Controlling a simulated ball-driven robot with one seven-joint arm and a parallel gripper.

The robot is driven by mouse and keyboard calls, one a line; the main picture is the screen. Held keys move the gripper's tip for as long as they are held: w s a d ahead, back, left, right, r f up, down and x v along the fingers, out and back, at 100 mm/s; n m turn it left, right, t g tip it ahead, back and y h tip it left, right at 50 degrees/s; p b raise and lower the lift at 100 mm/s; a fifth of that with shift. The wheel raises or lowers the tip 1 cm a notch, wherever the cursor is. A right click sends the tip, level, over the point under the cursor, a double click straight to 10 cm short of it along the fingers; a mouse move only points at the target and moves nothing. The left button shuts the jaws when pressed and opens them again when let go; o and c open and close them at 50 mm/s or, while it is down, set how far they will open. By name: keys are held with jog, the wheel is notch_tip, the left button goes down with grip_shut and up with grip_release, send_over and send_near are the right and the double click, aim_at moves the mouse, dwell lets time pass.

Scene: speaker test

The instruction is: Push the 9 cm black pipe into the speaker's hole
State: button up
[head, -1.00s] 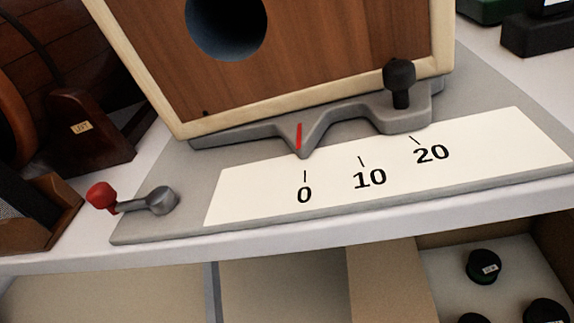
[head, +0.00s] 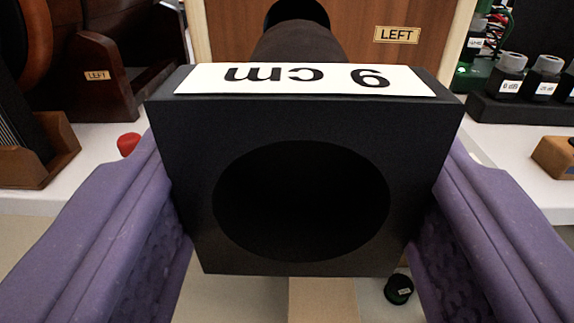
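The black pipe is a dark tube (head: 298,45) with a square black flange (head: 185,180) at its near end. The flange has a round opening and a white "9 cm" label that reads upside down. My gripper (head: 305,215) is shut on the flange, with a purple finger against each side. The tube points away from me at the wooden speaker (head: 355,60), which carries a "LEFT" plate. The speaker's dark round hole (head: 297,12) shows above the tube's far end. The tube covers the hole's lower part, so I cannot tell whether its tip is inside.
At the left stand a dark wooden piece (head: 95,75) marked "LEFT" and a red knob (head: 128,144). At the right, a black rack (head: 520,110) holds several small capped pieces. A small black round piece (head: 398,289) lies below the flange.

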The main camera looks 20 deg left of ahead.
jog(key=b+x, duration=0.1)
jog(key=x, duration=0.3)
jog(key=shift+w+f, duration=0.1)
jog(key=shift+b+x, duration=0.65)
jog(key=shift+x, duration=0.45)
jog(key=shift+b, duration=0.7)
dwell(1.0)
jog(key=shift+b+x, duration=1.95)
jog(key=shift+x, duration=1.1)
dwell(1.7)
